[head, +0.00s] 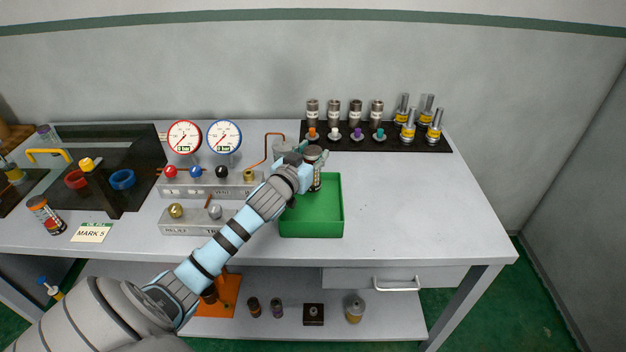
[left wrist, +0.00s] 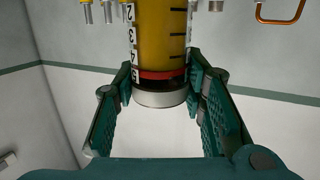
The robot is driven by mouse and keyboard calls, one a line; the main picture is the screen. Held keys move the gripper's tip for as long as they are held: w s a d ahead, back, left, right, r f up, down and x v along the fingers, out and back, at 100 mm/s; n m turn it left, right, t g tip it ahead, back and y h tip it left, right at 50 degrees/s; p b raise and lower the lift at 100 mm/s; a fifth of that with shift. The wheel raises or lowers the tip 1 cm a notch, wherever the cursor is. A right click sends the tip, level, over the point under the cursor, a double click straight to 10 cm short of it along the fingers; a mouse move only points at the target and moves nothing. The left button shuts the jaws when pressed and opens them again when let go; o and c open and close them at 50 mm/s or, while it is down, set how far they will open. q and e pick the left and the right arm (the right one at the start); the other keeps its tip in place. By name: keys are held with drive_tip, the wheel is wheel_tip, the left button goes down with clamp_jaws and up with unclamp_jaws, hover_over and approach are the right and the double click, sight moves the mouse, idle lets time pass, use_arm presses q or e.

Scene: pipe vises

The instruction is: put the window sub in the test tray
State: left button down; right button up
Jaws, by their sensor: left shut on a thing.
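The window sub (head: 314,155), a cylinder with a dark cap, is upright in my left gripper (head: 306,170), at the back part of the green test tray (head: 331,228). In the left wrist view, the window sub (left wrist: 160,40) shows a yellow body, a white scale with black numbers, a red band and a pale end. The fingers of my left gripper (left wrist: 163,88) stand on both sides of it. I cannot tell whether its lower end touches the tray floor. The visible tray floor is bare. My right gripper is not in view.
A black rack (head: 345,146) with several cylinders and coloured-top parts stands behind the tray. A gauge panel (head: 208,190) and a grey block (head: 190,226) are left of it. The tabletop (head: 410,210) to the right is clear. A lower shelf holds small parts.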

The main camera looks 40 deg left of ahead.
use_arm(q)
wheel_tip(320, 180, down, 6)
drive_tip(key=shift+s+r+b, duration=0.1)
drive_tip(key=shift+b, duration=0.45)
drive_tip(key=c, duration=1)
unclamp_jaws()
drive_tip(key=shift+s, duration=0.1)
drive_tip(key=v, duration=1.1)
drive_tip(key=shift+s+d, duration=0.15)
drive_tip(key=shift+s, duration=0.2)
drive_tip(key=shift+r, duration=0.15)
